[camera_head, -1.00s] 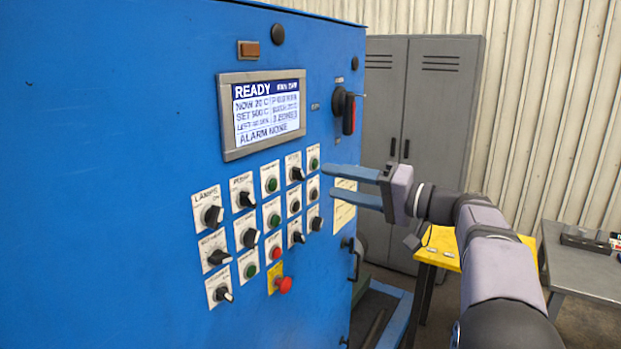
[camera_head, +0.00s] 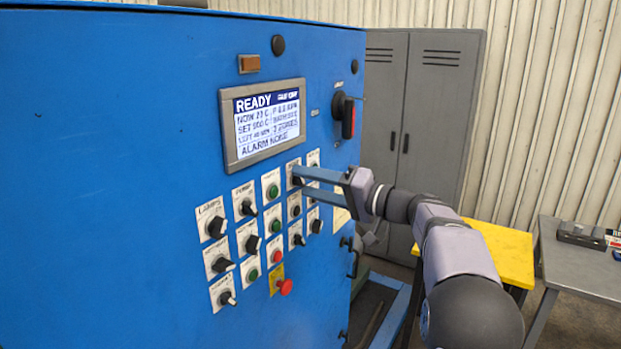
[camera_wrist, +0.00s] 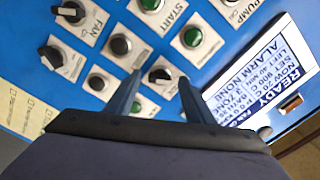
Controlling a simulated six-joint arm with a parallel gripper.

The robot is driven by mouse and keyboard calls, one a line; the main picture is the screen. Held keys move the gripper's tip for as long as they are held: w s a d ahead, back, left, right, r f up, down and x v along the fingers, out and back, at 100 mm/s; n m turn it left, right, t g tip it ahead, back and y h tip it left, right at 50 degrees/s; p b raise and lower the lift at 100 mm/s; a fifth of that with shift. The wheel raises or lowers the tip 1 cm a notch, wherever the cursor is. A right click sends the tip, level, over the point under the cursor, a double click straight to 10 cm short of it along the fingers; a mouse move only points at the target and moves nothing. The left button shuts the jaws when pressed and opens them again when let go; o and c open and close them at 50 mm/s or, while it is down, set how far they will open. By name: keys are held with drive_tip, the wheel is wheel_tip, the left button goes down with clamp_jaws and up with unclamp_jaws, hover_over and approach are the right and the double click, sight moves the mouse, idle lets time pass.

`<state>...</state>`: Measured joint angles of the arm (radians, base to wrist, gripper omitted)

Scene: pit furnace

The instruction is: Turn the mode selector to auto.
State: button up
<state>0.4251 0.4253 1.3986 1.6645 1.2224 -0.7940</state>
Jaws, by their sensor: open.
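My gripper (camera_head: 296,182) is open at the blue panel, with its two blue fingers reaching in from the right. In the wrist view its fingertips (camera_wrist: 160,78) stand on either side of a black selector knob (camera_wrist: 160,74) on a white plate. In the head view this top-row knob (camera_head: 297,175) is partly covered by the fingers. Its label is not readable, so I cannot confirm that it is the mode selector. I cannot tell whether the fingers touch it.
Several other knobs and buttons surround it, including a green button (camera_head: 272,190) and a red emergency button (camera_head: 285,287). The display (camera_head: 265,122) reads READY and ALARM NONE. A yellow table (camera_head: 500,250) stands right.

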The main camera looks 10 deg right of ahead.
drive_tip(key=c, duration=1)
drive_tip(key=shift+c, duration=0.2)
drive_tip(key=shift+f+m+b, duration=0.1)
drive_tip(key=shift+m+b, duration=0.35)
drive_tip(key=shift+m, duration=0.05)
drive_tip(key=shift+m+b, duration=0.45)
drive_tip(key=shift+m, duration=0.15)
drive_tip(key=m+b, duration=0.1)
drive_tip(key=m, duration=0.8)
drive_tip(key=shift+m, duration=0.3)
